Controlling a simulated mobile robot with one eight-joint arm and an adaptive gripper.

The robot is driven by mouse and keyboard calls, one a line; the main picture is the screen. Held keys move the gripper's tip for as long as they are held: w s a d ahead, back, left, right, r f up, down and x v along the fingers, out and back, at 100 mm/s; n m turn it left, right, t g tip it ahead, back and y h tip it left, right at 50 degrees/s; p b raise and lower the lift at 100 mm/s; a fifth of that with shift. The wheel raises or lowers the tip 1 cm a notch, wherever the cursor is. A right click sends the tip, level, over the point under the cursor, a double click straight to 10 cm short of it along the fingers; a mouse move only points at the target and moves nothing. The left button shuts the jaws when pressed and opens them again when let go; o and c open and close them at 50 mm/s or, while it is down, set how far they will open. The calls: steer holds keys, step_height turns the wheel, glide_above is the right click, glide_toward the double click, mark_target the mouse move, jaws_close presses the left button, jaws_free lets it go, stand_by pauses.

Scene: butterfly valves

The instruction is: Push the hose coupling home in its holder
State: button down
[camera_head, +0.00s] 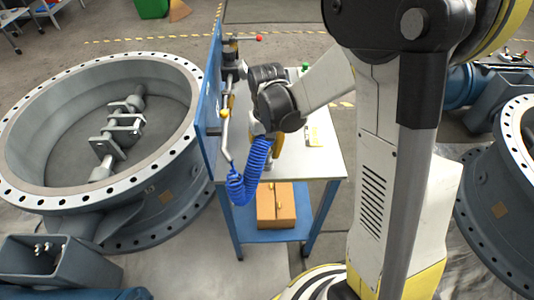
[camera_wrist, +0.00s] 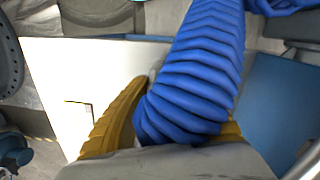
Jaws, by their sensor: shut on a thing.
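My gripper (camera_head: 266,149) hangs over the white bench, just right of the blue upright panel. In the wrist view my gripper (camera_wrist: 188,112) has its yellow fingers on both sides of the lower end of the ribbed blue hose (camera_wrist: 200,75). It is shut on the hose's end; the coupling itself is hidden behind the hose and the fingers. In the head view the coiled blue hose (camera_head: 250,172) sags from my gripper past the bench's front edge and bends up to a thin metal pipe (camera_head: 225,135). I cannot make out the holder or whether the coupling touches it.
The blue panel (camera_head: 207,105) carries metal fittings and a red-knobbed lever (camera_head: 245,38). A cardboard box (camera_head: 276,206) sits on the lower shelf. A large flanged valve (camera_head: 60,200) stands left.

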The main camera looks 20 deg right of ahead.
mark_target(267, 146)
steer(key=shift+f+b, duration=0.3)
steer(key=shift+f, duration=0.05)
stand_by(0.3)
steer(key=c, duration=0.7)
jaws_free()
steer(key=shift+o, duration=0.2)
steer(key=shift+r, duration=0.15)
steer(key=shift+r+p, duration=2.75)
steer(key=shift+r, duration=0.9)
